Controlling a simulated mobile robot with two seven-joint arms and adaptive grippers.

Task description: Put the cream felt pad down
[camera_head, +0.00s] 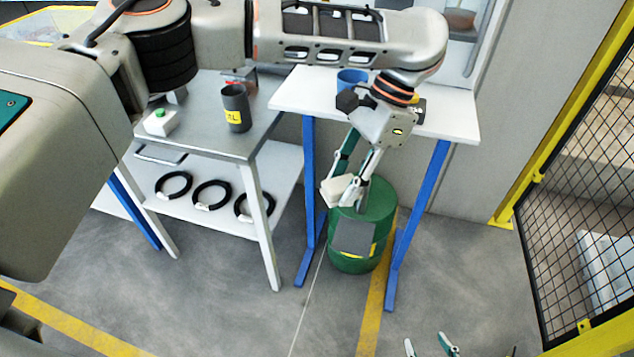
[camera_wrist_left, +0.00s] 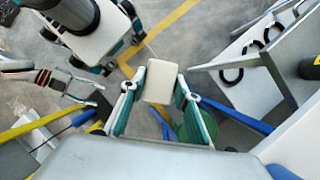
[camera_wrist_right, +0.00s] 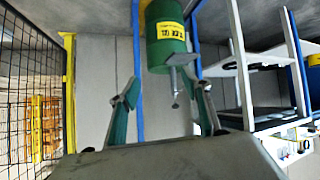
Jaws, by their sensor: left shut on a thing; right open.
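The cream felt pad (camera_head: 337,190) is a thick pale block held between the fingers of my left gripper (camera_head: 350,185). In the left wrist view the pad (camera_wrist_left: 160,82) sits squarely between both fingertips. In the head view it overlaps the upper left part of the green drum (camera_head: 375,207); I cannot tell the gap. A dark grey square plate (camera_head: 353,237) shows at the drum's front, below the pad. My right gripper (camera_head: 432,346) is open and empty at the bottom edge; its fingers also show apart in the right wrist view (camera_wrist_right: 168,88).
Mesh fencing (camera_head: 575,190) stands right.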

